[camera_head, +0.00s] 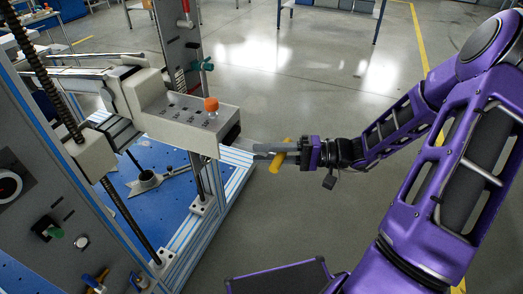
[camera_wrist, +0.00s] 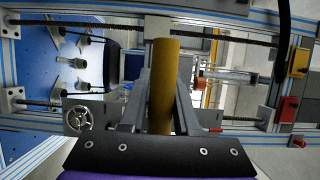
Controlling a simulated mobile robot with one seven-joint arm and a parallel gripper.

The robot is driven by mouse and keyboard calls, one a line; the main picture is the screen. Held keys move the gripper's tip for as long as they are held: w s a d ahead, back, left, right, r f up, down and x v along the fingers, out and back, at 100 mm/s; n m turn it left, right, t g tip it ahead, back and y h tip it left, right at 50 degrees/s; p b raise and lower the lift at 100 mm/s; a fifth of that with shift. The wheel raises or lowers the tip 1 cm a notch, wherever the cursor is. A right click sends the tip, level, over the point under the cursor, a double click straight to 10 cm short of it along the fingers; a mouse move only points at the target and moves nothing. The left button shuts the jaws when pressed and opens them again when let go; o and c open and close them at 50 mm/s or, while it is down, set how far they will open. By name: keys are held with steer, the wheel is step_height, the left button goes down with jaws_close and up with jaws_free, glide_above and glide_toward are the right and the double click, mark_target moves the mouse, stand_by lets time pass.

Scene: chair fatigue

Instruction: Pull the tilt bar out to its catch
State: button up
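A short yellow bar (camera_head: 277,158) shows at the end of my gripper (camera_head: 272,150), just right of the machine's front corner. In the wrist view the yellow bar (camera_wrist: 163,85) runs up the middle between the two grey fingers (camera_wrist: 164,100), which lie close along both its sides. My gripper appears shut on it. I take it to be the tilt bar, but no label shows. I cannot tell whether the bar is joined to the machine. No catch can be made out.
A pale box (camera_head: 185,115) with an orange knob (camera_head: 211,104) overhangs just left of my gripper. The machine's aluminium frame (camera_head: 190,225) and blue bed (camera_head: 130,165) lie below it. A small handwheel (camera_wrist: 79,118) shows in the wrist view. The grey floor (camera_head: 310,215) is clear to the right.

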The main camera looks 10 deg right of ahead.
steer(key=o, duration=0.3)
steer(key=shift+d, duration=0.1)
steer(key=v, duration=1.7)
steer(key=shift+d+p, duration=0.2)
steer(key=shift+p, duration=0.2)
